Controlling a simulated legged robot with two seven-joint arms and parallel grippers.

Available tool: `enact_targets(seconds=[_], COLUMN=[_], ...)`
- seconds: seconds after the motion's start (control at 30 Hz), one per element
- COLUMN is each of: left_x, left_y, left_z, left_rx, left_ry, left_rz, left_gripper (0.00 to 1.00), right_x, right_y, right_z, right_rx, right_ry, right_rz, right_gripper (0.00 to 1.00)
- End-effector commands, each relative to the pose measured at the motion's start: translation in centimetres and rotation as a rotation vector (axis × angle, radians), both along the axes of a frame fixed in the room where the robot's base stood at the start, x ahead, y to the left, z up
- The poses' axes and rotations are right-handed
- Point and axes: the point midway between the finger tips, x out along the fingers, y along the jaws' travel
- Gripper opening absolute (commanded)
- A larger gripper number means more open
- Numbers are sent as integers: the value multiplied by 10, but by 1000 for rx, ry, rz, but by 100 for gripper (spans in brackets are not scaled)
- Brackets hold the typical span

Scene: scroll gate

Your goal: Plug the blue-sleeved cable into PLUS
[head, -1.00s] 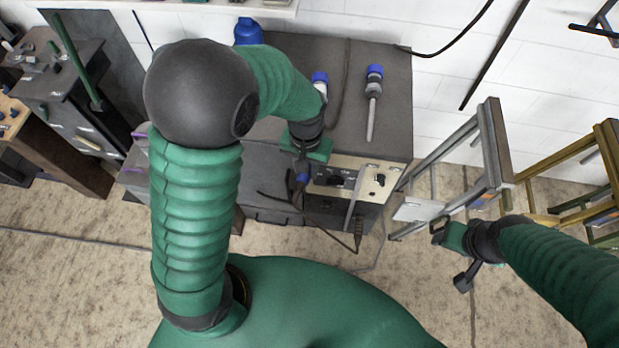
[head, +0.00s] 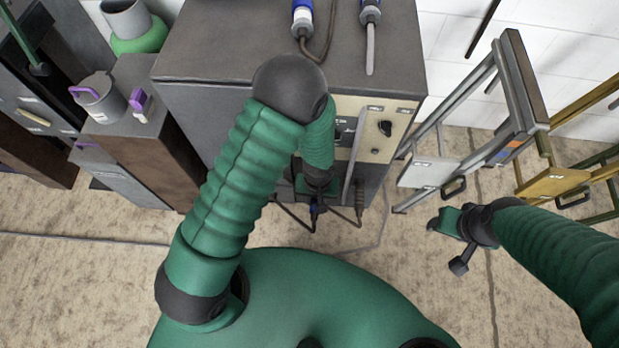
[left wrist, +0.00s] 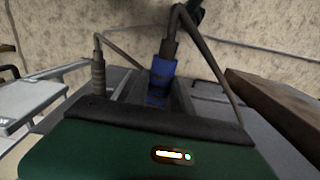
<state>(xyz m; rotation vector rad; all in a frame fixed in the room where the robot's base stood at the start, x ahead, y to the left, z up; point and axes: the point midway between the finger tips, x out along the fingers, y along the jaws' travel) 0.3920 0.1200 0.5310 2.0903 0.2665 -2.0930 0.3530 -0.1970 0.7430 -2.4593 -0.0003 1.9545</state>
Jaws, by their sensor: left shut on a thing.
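My left gripper (head: 317,192) is low in front of the grey machine (head: 215,105). It is shut on the blue-sleeved cable (head: 319,209), just below the cream panel (head: 378,135). In the left wrist view the blue sleeve (left wrist: 161,78) stands between the dark fingers, and its black lead loops away to the right. My arm hides the panel's left part; I cannot read a PLUS label. A grey-sleeved cable (head: 360,190) hangs beside it to the right and also shows in the left wrist view (left wrist: 98,72). My right gripper (head: 446,221) is over the floor, apart from everything.
A pale metal gate frame (head: 430,173) and a yellow one (head: 552,183) stand to the right.

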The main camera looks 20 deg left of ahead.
Motion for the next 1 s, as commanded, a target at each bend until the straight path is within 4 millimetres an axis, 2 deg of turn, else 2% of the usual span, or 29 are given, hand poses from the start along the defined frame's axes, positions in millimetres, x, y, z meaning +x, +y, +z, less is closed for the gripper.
enact_targets(seconds=[0.03,0.1,0.2,0.37,0.8,1.0], left_x=[-5,-9,-12,-5,43,54], left_y=[-4,-8,-11,-10,4,8], left_z=[-28,-41,-50,-49,-50,-49], left_rx=[0,-3,-5,-7,-6,-5], left_ry=[2,1,1,-2,-2,0], left_rz=[6,19,29,34,33,32], left_gripper=[0,0,0,0,0,0], right_x=[0,0,0,0,0,0], right_y=[0,0,0,0,0,0], right_z=[-20,-27,-30,-30,-44,-47], right_rx=[0,0,0,0,0,0], right_ry=[0,0,-1,-1,-1,-1], right_rz=[0,0,0,0,0,0], right_gripper=[54,54,54,54,54,54])
